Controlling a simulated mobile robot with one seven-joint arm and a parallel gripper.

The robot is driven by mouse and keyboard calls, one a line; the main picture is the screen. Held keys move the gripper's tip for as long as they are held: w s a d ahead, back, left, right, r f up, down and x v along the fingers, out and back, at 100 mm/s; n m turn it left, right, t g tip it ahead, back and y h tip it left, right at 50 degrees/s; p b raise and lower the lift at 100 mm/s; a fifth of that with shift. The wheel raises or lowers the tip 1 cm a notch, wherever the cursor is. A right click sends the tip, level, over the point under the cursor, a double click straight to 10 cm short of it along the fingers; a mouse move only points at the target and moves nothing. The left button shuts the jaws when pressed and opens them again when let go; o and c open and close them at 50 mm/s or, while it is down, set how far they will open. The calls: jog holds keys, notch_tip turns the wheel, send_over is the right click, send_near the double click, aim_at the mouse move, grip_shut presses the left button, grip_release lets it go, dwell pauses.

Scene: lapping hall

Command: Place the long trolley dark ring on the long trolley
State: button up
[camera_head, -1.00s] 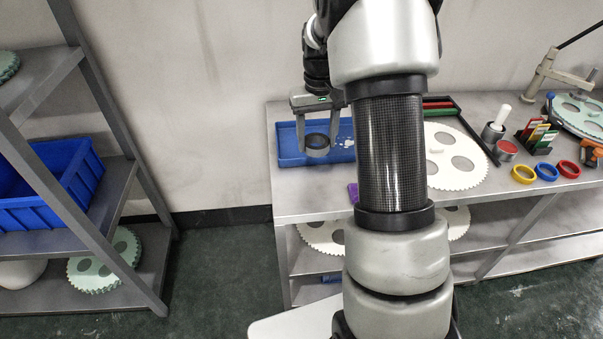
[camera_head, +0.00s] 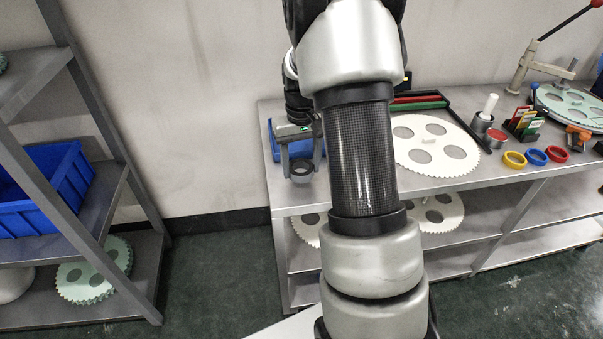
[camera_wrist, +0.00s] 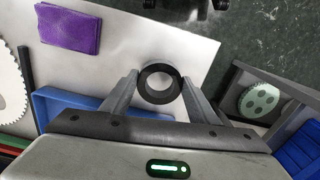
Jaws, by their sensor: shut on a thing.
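A dark ring (camera_wrist: 144,83) sits between the two fingers of my gripper (camera_wrist: 160,90) in the wrist view. It also shows in the head view (camera_head: 302,178), with my gripper (camera_head: 302,172) shut on it. The ring is held in the air near the left front edge of a long steel bench (camera_head: 440,192) with lower shelves. I cannot tell from the frames whether this bench is the long trolley. My arm hides part of the bench top in the head view.
A blue tray (camera_wrist: 75,100) lies behind my gripper on the bench, and a purple cloth (camera_wrist: 70,30) lies near the edge. A white toothed disc (camera_head: 437,157) and coloured rings (camera_head: 536,157) are farther right. A steel rack (camera_head: 130,205) with a blue bin (camera_head: 45,215) stands left.

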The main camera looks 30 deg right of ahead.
aim_at(301, 174)
jog(key=shift+f, duration=1.4)
jog(key=shift+f, duration=0.15)
jog(key=o, duration=1.2)
jog(key=shift+b, duration=0.3)
jog(key=shift+c, duration=0.2)
